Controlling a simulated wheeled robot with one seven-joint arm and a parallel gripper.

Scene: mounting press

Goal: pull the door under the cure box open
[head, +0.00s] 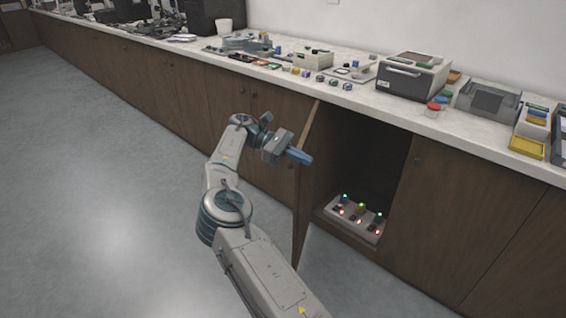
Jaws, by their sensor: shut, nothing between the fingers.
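The cure box (413,75), a grey and black box with a front handle, stands on the counter. The brown wooden door (303,205) below and left of it stands swung out from the cabinet front, seen nearly edge-on. The dark compartment (375,150) beside it is open to view. My gripper (304,158), with blue fingers, is shut and empty. It overlaps the upper part of the door in the picture; I cannot tell whether it touches. The door's handle is not clearly visible.
A pale panel with several lit buttons (354,218) sits on the compartment floor. Small coloured items and trays line the counter (375,101). The grey floor (90,190) at left is clear.

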